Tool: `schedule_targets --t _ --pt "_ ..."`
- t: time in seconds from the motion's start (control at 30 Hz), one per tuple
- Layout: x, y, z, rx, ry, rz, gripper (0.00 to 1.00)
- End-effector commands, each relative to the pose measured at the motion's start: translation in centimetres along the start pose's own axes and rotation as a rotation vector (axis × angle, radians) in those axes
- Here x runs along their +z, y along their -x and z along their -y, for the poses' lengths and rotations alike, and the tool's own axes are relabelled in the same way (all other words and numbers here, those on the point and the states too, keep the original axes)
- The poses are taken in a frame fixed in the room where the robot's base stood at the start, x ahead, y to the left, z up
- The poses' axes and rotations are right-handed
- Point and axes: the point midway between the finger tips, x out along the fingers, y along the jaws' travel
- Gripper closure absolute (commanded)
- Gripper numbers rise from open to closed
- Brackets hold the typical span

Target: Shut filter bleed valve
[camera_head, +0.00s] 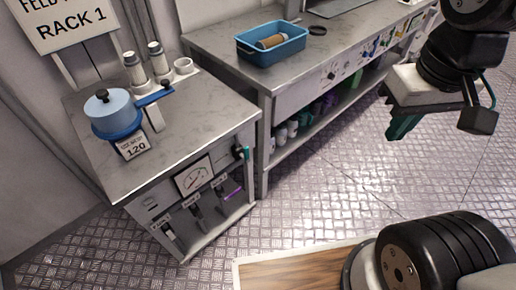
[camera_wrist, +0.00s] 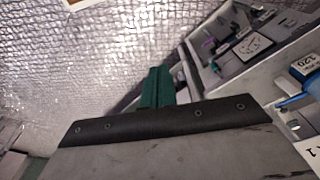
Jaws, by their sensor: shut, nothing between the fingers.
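A light-blue filter housing (camera_head: 112,112) with a small black knob (camera_head: 102,95) on its lid stands on the left cabinet. A blue lever (camera_head: 153,97) sticks out to its right, and a tag reading 120 (camera_head: 133,147) hangs in front. I cannot tell which part is the bleed valve or its position. My gripper (camera_head: 402,127) is shut and empty, hanging over the floor at the right, far from the filter. In the wrist view its green fingers (camera_wrist: 155,88) show together; the 120 tag (camera_wrist: 307,67) and part of the blue fitting (camera_wrist: 294,101) show at the right edge.
The cabinet front has a gauge (camera_head: 194,178) and several labelled handles below it. White-and-grey bottles (camera_head: 135,70) stand behind the filter. A long bench (camera_head: 226,42) with a blue bin (camera_head: 272,52) stands to the right. The metal floor (camera_head: 330,190) between is clear.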

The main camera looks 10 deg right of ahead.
Motion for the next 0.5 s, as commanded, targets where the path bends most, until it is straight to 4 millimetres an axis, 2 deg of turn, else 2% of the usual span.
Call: schedule_targets --t 0.23,0.33,0.43,0.5 --pt "0.0 0.0 0.0 -0.001 0.001 0.0 1.0" --pt "-0.7 -0.2 0.7 -0.021 0.022 -0.007 1.0" --pt "-2.8 -0.8 2.8 -0.084 0.086 -0.036 1.0" --pt "-5.1 -1.6 5.3 -0.156 0.151 -0.072 1.0"
